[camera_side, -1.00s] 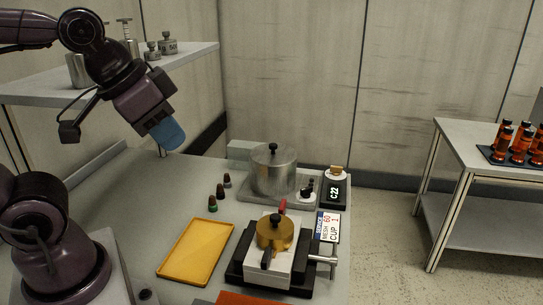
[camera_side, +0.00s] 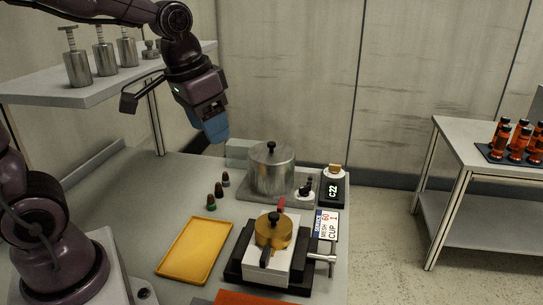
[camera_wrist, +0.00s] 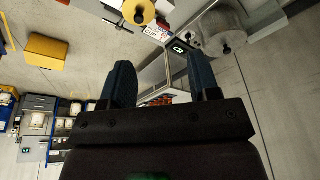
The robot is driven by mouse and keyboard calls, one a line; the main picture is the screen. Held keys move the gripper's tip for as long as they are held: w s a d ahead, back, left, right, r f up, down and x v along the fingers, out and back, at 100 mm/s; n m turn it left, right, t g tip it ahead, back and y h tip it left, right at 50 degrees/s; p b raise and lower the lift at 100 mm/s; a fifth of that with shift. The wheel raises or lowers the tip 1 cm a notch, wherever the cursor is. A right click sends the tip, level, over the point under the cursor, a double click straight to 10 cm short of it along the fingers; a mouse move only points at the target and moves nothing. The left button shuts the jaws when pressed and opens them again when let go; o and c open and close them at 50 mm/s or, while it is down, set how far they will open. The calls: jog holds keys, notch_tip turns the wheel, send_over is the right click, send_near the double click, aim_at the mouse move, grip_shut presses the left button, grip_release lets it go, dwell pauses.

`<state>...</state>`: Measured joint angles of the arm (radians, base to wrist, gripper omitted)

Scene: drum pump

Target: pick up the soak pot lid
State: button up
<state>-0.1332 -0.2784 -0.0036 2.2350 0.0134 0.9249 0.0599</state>
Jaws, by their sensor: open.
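The soak pot (camera_side: 271,175) is a silver metal pot on a grey base near the back of the bench. The pot (camera_wrist: 222,25) is at the upper right there, beyond the right finger, with a black knob showing.
A brass-topped device (camera_side: 273,230) with a black handle stands in front of the pot. A small scale (camera_side: 333,190) reading C22 is right of the pot. A shelf (camera_side: 100,90) with metal canisters is behind left.

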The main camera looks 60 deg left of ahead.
jog(key=w+a+f+m+g, duration=0.1)
jog(key=w+a+m, duration=0.1)
jog(key=w+a, duration=0.3)
jog(key=w+a+f+m+g, duration=0.1)
jog(key=w+a+f+m, duration=0.1)
jog(key=w, duration=0.5)
jog(key=m+y, duration=0.1)
jog(key=m, duration=1.8)
send_near(272, 143)
jog(key=f, duration=0.2)
jog(key=w+f, duration=0.1)
jog(key=f, duration=0.2)
jog(key=shift+a, duration=0.25)
jog(key=shift+s+a+f, duration=0.1)
jog(key=shift+a+f, duration=0.1)
jog(key=shift+f, duration=0.65)
jog(key=shift+a+f, duration=0.15)
jog(key=shift+f, duration=0.7)
jog(key=shift+a+f, duration=0.2)
jog(key=shift+f, duration=0.7)
grip_shut()
jog(key=shift+r, duration=0.15)
